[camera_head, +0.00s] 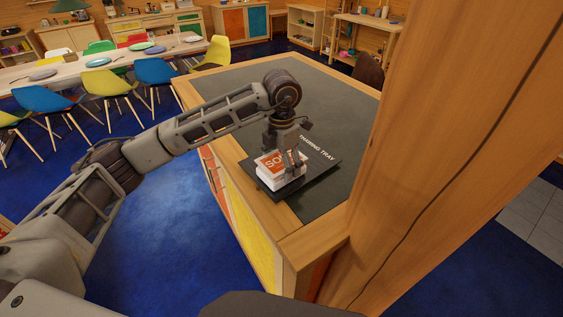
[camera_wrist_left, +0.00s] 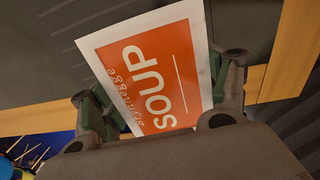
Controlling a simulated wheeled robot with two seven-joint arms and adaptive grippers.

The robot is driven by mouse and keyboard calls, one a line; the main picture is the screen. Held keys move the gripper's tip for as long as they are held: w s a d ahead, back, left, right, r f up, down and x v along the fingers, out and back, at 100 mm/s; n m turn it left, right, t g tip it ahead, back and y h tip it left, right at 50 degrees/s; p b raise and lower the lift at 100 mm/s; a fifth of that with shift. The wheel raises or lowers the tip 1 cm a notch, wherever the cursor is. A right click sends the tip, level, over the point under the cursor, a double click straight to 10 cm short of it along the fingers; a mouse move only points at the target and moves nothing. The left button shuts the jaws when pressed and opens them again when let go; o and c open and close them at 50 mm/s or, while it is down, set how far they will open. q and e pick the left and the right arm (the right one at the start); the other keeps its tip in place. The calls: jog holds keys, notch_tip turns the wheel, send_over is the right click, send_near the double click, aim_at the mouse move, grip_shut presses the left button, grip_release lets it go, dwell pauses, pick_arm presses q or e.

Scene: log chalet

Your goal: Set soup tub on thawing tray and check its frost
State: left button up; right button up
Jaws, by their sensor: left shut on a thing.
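The soup tub (camera_head: 268,166) is white with an orange label, and stands on the black thawing tray (camera_head: 321,170) on the counter. In the left wrist view the tub's label (camera_wrist_left: 152,75) reads "SOUP", with smaller writing beside it that is hard to read. My left gripper (camera_head: 292,162) comes down from above and is shut on the tub, with one finger on each side. In the left wrist view its fingers (camera_wrist_left: 158,105) flank the tub. I cannot make out frost on the tub. My right gripper is in neither view.
The counter's dark top (camera_head: 335,100) is clear behind the tray. A thick wooden post (camera_head: 440,130) rises close on the right. A long table (camera_head: 110,60) with plates and several coloured chairs stands at the back left.

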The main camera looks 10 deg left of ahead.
pick_arm(q)
jog(key=shift+f, duration=0.2)
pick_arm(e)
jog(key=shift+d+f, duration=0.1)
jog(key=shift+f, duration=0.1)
pick_arm(q)
jog(key=o, duration=1.1)
jog(key=shift+c, duration=0.2)
jog(key=shift+o, duration=1.2)
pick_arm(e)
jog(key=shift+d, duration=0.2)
pick_arm(q)
jog(key=shift+r, duration=0.2)
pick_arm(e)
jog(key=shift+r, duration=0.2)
pick_arm(q)
notch_tip(320, 180, up, 9)
jog(key=shift+r+b, duration=0.15)
jog(key=shift+b, duration=0.65)
notch_tip(320, 180, up, 3)
jog(key=shift+f, duration=0.2)
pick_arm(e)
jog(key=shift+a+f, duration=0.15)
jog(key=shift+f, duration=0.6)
